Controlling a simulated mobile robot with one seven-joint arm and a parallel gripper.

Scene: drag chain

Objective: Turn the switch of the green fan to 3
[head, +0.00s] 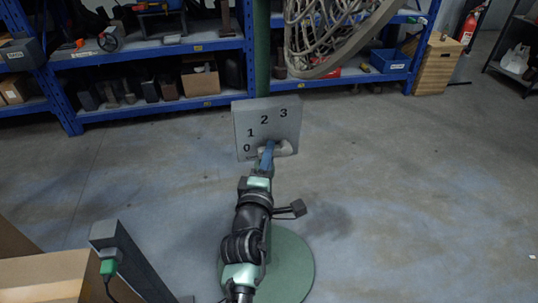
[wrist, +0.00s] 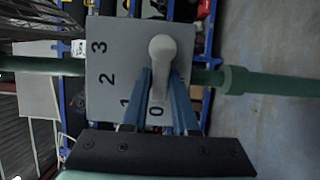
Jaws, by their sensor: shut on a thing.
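The green fan has a wire cage (head: 335,35) at the top, a green pole (head: 262,50) and a round base (head: 295,270). Its grey switch box (head: 242,115) carries the numbers 0, 1, 2 and 3. The pale switch lever (head: 287,148) sits low on the box, partly hidden by my gripper (head: 267,153). In the wrist view the lever (wrist: 162,50) runs from its round hub toward the 0. My gripper (wrist: 160,80) has its blue fingers on both sides of the lever and is shut on it.
Blue shelves (head: 150,50) with boxes and tools stand behind the fan. A cardboard box (head: 45,280) and a grey post with a green plug (head: 108,262) are at the front left. A wooden cabinet (head: 437,65) stands at the back right.

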